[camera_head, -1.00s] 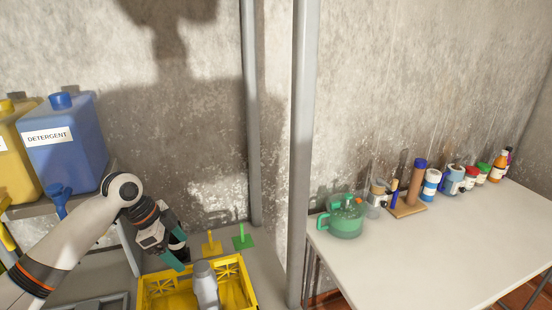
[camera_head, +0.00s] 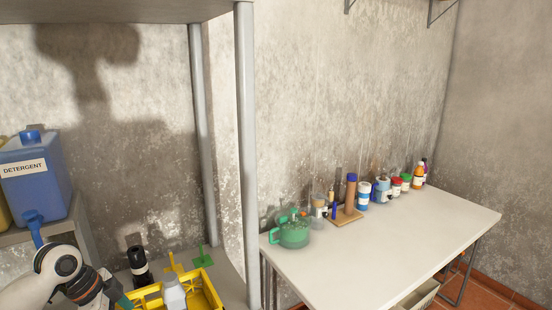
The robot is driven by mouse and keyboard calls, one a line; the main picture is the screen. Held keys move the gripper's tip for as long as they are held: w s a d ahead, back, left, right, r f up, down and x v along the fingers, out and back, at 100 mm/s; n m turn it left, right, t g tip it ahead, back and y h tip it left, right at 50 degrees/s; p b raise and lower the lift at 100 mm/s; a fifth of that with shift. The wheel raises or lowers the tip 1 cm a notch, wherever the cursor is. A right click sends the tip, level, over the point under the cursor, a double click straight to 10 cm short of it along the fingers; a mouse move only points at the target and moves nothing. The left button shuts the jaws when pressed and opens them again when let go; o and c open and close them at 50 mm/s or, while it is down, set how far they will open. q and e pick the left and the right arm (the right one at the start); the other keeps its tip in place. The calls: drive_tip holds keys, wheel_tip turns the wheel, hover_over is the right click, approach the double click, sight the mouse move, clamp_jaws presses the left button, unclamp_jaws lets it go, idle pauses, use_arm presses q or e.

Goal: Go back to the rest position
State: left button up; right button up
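My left arm comes in at the bottom left, and its gripper (camera_head: 122,301) is low in the picture with a teal fingertip showing. The rest of it is cut off or hidden, so I cannot tell how its fingers stand. A black bottle (camera_head: 140,270) stands upright just behind it, apart from the visible fingertip. A yellow crate (camera_head: 208,291) is to the right of the gripper, with a grey-white bottle (camera_head: 174,294) upright in or at it. My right gripper is not in view.
A blue detergent container (camera_head: 38,185) stands on a shelf at left. Yellow (camera_head: 174,264) and green (camera_head: 204,260) stands are behind the crate. A grey post (camera_head: 247,160) separates this from a white table (camera_head: 375,262) with a green jug (camera_head: 292,234) and several bottles; its front is clear.

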use_arm(q)
drive_tip(key=s+d+f+n+y, duration=0.1)
drive_tip(key=s+d+f+n, duration=0.2)
drive_tip(key=s+d+f, duration=1)
drive_tip(key=s+a+f+n+t+y, duration=0.1)
drive_tip(key=s+n+t+y, duration=0.15)
drive_tip(key=s+n, duration=0.75)
drive_tip(key=s+f+m+g, duration=0.2)
drive_tip(key=s+f, duration=0.1)
drive_tip(key=f, duration=2.4)
drive_tip(key=s+a+f+g+b, duration=0.1)
drive_tip(key=s+a+f, duration=0.2)
drive_tip(key=s+f, duration=1.3)
drive_tip(key=shift+s+a+f, duration=0.15)
drive_tip(key=shift+s+f, duration=0.05)
drive_tip(key=shift+s, duration=0.1)
